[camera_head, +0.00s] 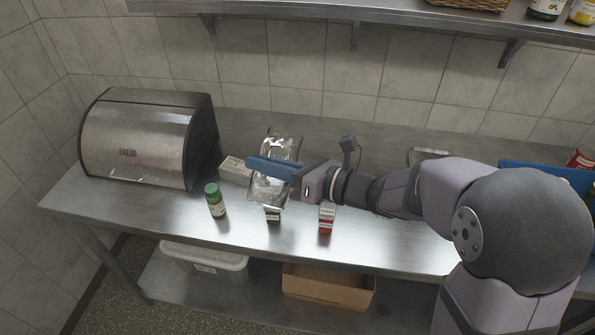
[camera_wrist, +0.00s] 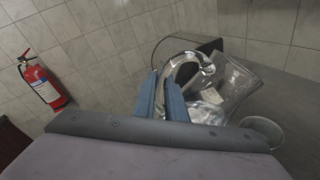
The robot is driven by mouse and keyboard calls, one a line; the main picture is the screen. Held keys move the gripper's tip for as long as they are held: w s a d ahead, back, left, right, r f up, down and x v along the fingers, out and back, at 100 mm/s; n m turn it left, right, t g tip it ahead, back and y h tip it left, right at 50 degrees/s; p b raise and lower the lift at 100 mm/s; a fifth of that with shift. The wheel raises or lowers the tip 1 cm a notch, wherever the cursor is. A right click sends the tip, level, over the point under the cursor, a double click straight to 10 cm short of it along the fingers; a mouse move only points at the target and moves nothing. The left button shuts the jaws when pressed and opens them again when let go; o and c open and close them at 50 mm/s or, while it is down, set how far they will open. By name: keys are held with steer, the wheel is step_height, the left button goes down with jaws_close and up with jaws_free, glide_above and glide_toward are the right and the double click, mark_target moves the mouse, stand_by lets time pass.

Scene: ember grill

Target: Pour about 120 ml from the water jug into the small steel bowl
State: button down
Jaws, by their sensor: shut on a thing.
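My gripper (camera_head: 272,168) has its two blue fingers shut on the handle side of the clear water jug (camera_head: 284,143). The jug also shows in the wrist view (camera_wrist: 232,92), with its curved handle (camera_wrist: 178,68) between and beyond the fingers. The jug looks tilted and is partly covered by the fingers in the head view. How much water it holds, and whether any is flowing, I cannot tell. A grey round rim (camera_wrist: 262,122), which may be the small steel bowl, is just beside the jug in the wrist view. I cannot make out the bowl clearly in the head view.
A bread box (camera_head: 135,140) stands at the left. A green-capped jar (camera_head: 215,200), a small dark container (camera_head: 272,214) and a red-and-white shaker (camera_head: 326,218) stand near the front edge. A pale box (camera_head: 236,168) lies left of the jug. A blue tray (camera_head: 525,172) is at the right.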

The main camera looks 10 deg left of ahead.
steer(key=shift+r+b, duration=0.15)
steer(key=shift+b, duration=0.2)
stand_by(0.3)
